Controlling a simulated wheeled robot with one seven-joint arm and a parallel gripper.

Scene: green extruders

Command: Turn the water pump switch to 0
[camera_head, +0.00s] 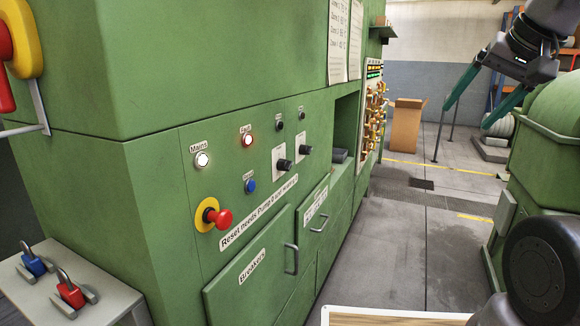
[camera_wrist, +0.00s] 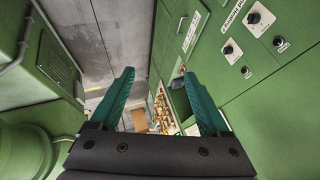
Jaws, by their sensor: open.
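The green cabinet's control panel has two black rotary switches on white plates, a nearer one (camera_head: 284,164) and a farther one (camera_head: 305,151). Their labels are too small to read, so I cannot tell which is the water pump switch or how each is set. They also show at the upper right of the wrist view, one (camera_wrist: 254,18) above the other (camera_wrist: 228,50). My gripper (camera_head: 467,116) is open and empty, with teal fingers, at the upper right of the head view, well apart from the panel. In the wrist view my gripper (camera_wrist: 159,74) points along the aisle.
A red emergency button (camera_head: 218,217), a blue button (camera_head: 250,186) and lit lamps (camera_head: 202,160) share the panel. Green machinery (camera_head: 548,150) stands on the right. The grey aisle floor (camera_head: 400,250) between is clear; a cardboard box (camera_head: 406,125) stands farther back.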

